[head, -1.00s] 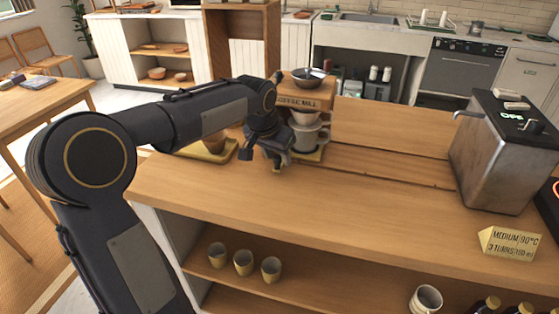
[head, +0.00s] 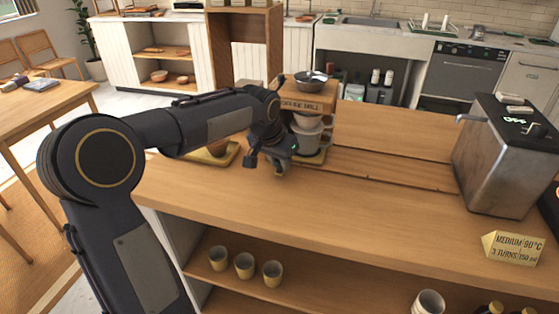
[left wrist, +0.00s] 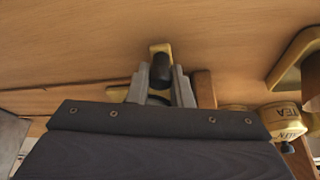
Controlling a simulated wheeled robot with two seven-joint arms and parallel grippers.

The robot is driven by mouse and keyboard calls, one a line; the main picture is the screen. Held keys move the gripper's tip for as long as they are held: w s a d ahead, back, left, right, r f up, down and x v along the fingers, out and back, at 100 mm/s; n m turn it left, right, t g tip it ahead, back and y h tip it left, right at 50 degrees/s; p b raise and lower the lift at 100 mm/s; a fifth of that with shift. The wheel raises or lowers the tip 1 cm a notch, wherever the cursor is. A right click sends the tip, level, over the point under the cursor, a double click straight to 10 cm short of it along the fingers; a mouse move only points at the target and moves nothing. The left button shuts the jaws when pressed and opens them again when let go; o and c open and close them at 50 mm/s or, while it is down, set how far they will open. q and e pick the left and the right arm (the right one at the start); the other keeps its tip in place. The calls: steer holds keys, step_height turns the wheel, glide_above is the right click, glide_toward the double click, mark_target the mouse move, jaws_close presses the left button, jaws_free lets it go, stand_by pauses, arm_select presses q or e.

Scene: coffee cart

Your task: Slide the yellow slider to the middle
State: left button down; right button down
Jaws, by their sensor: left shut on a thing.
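The yellow slider (left wrist: 160,47) shows in the left wrist view as a small yellow piece with an upright dark knob (left wrist: 161,72). My left gripper (left wrist: 160,82) is shut on that knob, one grey finger on each side. Its lower part is hidden behind the fingers. In the head view my left gripper (head: 280,168) is low over the counter, just left of the coffee mill stand (head: 303,104). The slider is mostly hidden there by the gripper. My right gripper is in neither view.
A yellow tray (head: 229,157) with a brown cup stands left of the gripper. The metal machine (head: 497,160) and a yellow sign (head: 513,248) are at the right. The counter (head: 370,215) between is clear.

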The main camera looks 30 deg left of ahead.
arm_select(q)
steer(key=shift+d, duration=0.15)
steer(key=w+d, duration=0.1)
steer(key=d, duration=0.4)
steer(key=w+d+p, duration=0.1)
steer(key=d, duration=0.5)
steer(key=w+d, duration=0.2)
steer(key=d, duration=0.4)
steer(key=shift+w+d, duration=0.1)
steer(key=shift+d, duration=0.1)
steer(key=c, duration=1.3)
jaws_free()
steer(key=shift+r, duration=0.1)
steer(key=p+v, duration=0.1)
steer(key=v, duration=0.6)
steer(key=shift+r, duration=0.3)
steer(key=shift+a, duration=0.1)
